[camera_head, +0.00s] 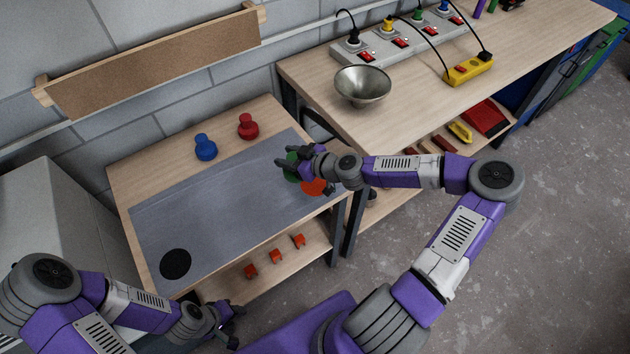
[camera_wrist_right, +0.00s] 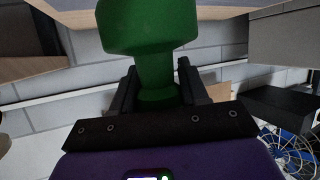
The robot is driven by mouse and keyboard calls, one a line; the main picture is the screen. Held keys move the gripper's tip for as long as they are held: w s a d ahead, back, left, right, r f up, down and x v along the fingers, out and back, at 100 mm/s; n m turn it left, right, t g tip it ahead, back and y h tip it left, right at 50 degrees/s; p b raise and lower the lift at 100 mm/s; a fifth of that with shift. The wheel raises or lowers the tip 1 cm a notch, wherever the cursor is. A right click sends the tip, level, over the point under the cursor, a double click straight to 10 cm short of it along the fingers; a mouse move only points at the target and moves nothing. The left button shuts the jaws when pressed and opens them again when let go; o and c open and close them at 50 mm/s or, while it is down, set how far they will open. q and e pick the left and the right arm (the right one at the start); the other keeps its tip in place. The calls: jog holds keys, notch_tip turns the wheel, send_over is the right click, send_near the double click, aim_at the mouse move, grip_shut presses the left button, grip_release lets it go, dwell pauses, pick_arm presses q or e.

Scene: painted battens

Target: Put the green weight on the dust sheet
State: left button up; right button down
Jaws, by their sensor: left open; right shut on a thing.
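The green weight (camera_wrist_right: 150,32) is between the fingers of my right gripper (camera_wrist_right: 158,82), which is shut on its narrow neck. In the head view only a little of the green weight (camera_head: 292,161) shows behind the right gripper (camera_head: 287,157). The dust sheet (camera_head: 215,205) is the grey cloth lying flat over much of the lower table. The right gripper is over the sheet's right end; I cannot tell how high the weight is. My left gripper (camera_head: 232,326) is open and empty at the bottom, in front of the table.
A blue weight (camera_head: 205,148) and a red weight (camera_head: 248,127) stand on bare wood behind the sheet. A metal bowl (camera_head: 362,86) stands on the higher bench. The sheet's middle is clear.

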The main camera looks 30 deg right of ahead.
jog(key=s+d+r+n, duration=0.1)
jog(key=s+d+r, duration=0.15)
jog(key=d, duration=0.25)
jog(key=shift+g+y, duration=0.3)
jog(key=shift+y, duration=0.1)
jog(key=f, duration=0.3)
jog(key=f+b, duration=0.1)
jog(key=f, duration=0.2)
jog(key=f+b, duration=0.1)
jog(key=f, duration=0.2)
jog(key=shift+w+d+f, duration=0.1)
jog(key=shift+w+f, duration=0.05)
jog(key=shift+w, duration=0.15)
jog(key=c, duration=0.5)
grip_release()
jog(key=shift+s, duration=0.1)
jog(key=shift+c, duration=0.2)
jog(key=p+v, duration=0.2)
jog(key=v, duration=1)
jog(key=shift+p, duration=0.4)
